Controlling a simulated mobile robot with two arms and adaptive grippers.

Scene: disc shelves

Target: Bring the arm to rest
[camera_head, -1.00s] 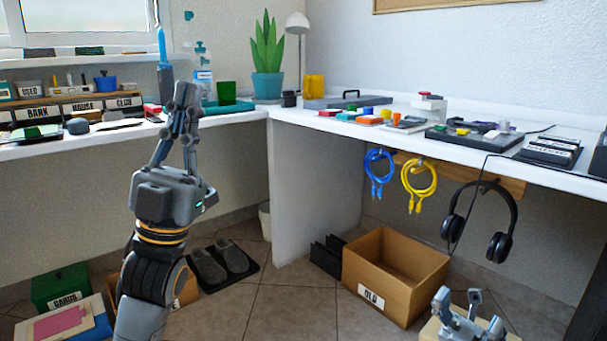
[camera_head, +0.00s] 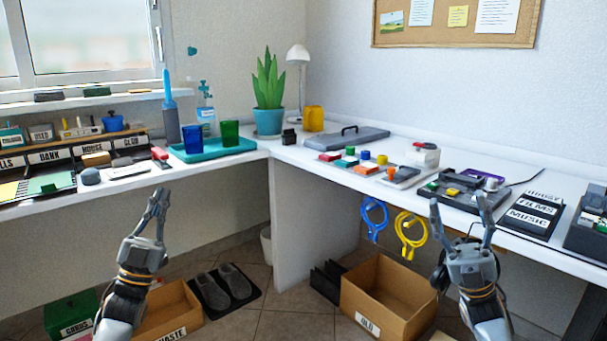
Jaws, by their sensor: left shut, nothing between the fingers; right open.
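My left gripper (camera_head: 158,205) is shut and empty. It points up in front of the left counter's front edge, below the counter top in the picture. My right gripper (camera_head: 461,208) is open and empty, its two fingers spread upward. It shows in front of the right counter's edge and hides part of the headphones behind it. Neither gripper holds anything.
An L-shaped white counter (camera_head: 285,152) carries a teal tray (camera_head: 190,156) with cups, a plant (camera_head: 268,95), label blocks and small coloured blocks. Blue (camera_head: 374,218) and yellow (camera_head: 411,235) cables hang below. An open cardboard box (camera_head: 362,302) stands on the floor.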

